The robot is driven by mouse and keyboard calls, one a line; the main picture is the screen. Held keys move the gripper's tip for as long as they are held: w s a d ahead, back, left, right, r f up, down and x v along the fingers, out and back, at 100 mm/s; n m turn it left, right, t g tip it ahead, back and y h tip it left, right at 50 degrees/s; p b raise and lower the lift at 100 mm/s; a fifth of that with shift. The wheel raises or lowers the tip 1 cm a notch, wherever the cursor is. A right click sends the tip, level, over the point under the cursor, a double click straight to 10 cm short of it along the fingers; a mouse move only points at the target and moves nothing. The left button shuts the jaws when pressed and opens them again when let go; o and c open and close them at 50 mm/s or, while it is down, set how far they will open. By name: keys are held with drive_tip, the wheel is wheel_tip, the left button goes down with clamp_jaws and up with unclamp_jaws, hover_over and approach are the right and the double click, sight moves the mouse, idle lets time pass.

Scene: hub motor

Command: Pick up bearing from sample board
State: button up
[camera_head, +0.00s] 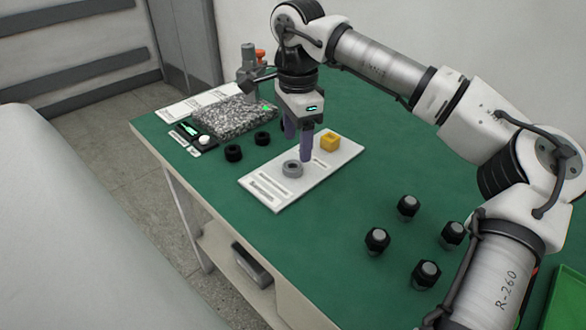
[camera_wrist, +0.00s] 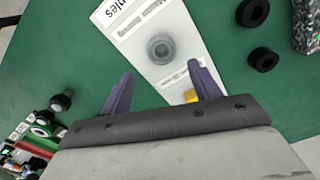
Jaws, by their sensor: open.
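The bearing is a grey ring (camera_head: 292,168) lying on the white sample board (camera_head: 262,194). In the wrist view the bearing (camera_wrist: 161,47) sits ahead of my fingertips, between their lines, on the board (camera_wrist: 190,30). My gripper (camera_head: 298,143) has purple fingers and hangs above the board, just behind the bearing in the head view. In the wrist view my gripper (camera_wrist: 160,82) is open, with nothing between its fingers. A yellow block (camera_head: 329,142) sits at the board's far right end; in the wrist view it is partly hidden by my gripper.
Two black rings (camera_head: 233,153) lie left of the board. A bag of grey pieces (camera_head: 230,117) and a small device (camera_head: 190,134) lie behind them. Several black-and-grey round parts (camera_head: 377,240) stand at the front right. A green tray (camera_head: 568,300) is at the right edge. The green table's middle is clear.

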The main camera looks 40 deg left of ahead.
sight(292, 159)
drive_tip(key=f, duration=0.5)
drive_tip(key=shift+s+a+f, duration=0.25)
drive_tip(key=shift+a+f, duration=0.1)
drive_tip(key=shift+a, duration=0.05)
drive_tip(key=c, duration=1.1)
drive_tip(key=shift+r, duration=0.15)
